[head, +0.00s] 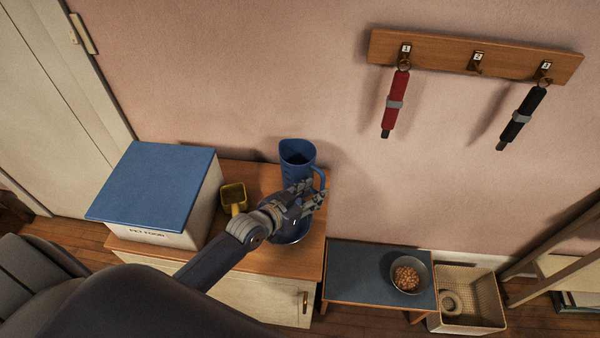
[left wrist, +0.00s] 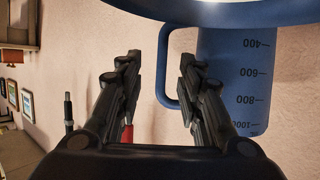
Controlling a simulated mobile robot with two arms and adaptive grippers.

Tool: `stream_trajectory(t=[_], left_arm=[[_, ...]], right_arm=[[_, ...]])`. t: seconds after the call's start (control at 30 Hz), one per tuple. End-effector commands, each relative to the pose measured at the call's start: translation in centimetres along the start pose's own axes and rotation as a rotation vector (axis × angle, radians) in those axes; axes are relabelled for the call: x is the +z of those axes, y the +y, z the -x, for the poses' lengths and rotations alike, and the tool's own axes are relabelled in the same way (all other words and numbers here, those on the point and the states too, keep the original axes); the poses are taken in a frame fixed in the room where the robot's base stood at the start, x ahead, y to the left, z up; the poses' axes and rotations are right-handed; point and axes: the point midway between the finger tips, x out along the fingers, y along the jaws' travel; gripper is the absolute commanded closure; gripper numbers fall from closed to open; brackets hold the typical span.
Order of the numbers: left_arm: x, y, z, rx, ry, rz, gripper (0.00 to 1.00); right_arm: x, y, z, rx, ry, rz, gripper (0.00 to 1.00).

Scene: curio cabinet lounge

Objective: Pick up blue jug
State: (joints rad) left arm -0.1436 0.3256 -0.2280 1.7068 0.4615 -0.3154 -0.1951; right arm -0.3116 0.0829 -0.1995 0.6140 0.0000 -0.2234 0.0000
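The blue jug (head: 297,152) stands upright on the wooden cabinet, near the wall, with its handle on the right. My left gripper (head: 316,194) is in front of the jug at its handle side and hides part of its lower body. My right gripper is not in view.
A blue-rimmed dish (head: 292,239) is partly hidden under my left arm. A pet food box (head: 155,190) and a yellow scoop (head: 233,195) stand left of the jug. A low bench (head: 350,285) with a bowl of kibble (head: 407,277) is at right. Leashes hang above.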

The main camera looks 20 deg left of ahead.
Motion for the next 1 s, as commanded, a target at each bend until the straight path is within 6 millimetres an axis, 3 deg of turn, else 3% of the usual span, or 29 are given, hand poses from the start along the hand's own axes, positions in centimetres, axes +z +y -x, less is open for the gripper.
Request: stream_trajectory(t=[0.17, 0.5, 0.87, 1.0], left_arm=[[-0.3, 0.0, -0.9, 0.0, 0.0, 0.0, 0.65], [-0.8, -0.3, -4.9, 0.0, 0.0, 0.0, 0.65], [-0.7, -0.2, -5.6, 0.0, -0.001, 0.0, 0.65], [-0.7, -0.2, -5.6, 0.0, -0.001, 0.0, 0.95]], right_arm=[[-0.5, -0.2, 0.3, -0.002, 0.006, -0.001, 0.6], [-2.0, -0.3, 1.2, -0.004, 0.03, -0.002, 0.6], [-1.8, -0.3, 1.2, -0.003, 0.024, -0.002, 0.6], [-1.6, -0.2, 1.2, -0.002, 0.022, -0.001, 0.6]])
